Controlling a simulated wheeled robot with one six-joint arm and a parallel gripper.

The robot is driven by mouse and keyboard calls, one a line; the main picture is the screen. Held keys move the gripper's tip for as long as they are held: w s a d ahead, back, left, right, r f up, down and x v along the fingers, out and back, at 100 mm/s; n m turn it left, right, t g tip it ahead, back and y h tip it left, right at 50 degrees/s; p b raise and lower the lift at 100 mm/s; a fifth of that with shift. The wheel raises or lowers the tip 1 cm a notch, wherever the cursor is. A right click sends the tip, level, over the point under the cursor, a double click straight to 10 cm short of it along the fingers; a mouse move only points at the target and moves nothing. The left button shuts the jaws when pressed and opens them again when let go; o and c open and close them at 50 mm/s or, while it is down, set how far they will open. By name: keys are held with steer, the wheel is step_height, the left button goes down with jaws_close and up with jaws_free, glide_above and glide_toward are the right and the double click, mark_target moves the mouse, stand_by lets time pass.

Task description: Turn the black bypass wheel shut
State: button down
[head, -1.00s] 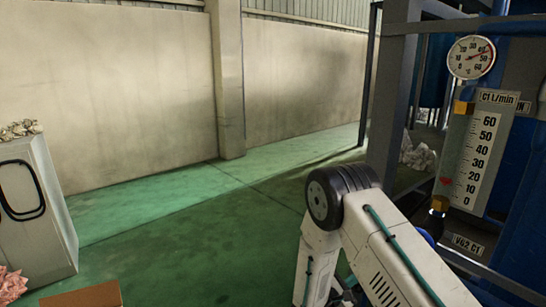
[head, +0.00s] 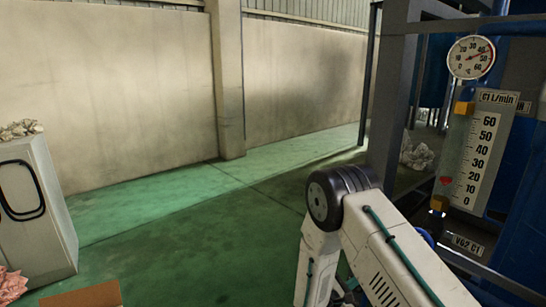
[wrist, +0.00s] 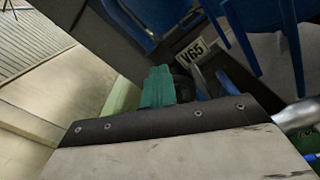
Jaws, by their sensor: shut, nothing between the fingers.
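My gripper (wrist: 158,88) shows in the wrist view as teal fingers, closed together with nothing held. Just right of the fingertips is a dark, partly hidden shape (wrist: 183,80), below a V65 label (wrist: 193,56). It may be the black bypass wheel, but I cannot make out its rim or whether the fingers touch it. In the head view my arm hides the gripper, and no black wheel can be clearly made out.
A flow meter (head: 474,158), a dial thermometer (head: 471,57) and a V62 C1 label (head: 468,244) are on the frame at right. A grey cabinet (head: 32,205) stands at left, near a cardboard box (head: 85,296). The green floor (head: 190,235) between is clear.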

mark_target(363, 290)
steer(key=shift+s+d, duration=0.2)
steer(key=shift+s, duration=0.05)
steer(key=shift+s+d+f, duration=0.3)
steer(key=shift+s+f, duration=0.05)
steer(key=shift+s, duration=0.05)
steer(key=shift+s+d+f, duration=0.2)
steer(key=shift+s+f, duration=0.1)
steer(key=shift+f, duration=0.05)
steer(key=shift+s+f, duration=0.1)
steer(key=shift+f, duration=0.05)
steer(key=shift+d, duration=0.1)
stand_by(0.3)
steer(key=shift+s+d+r, duration=0.15)
steer(key=shift+s+r, duration=0.05)
steer(key=shift+r, duration=0.05)
steer(key=shift+v, duration=3)
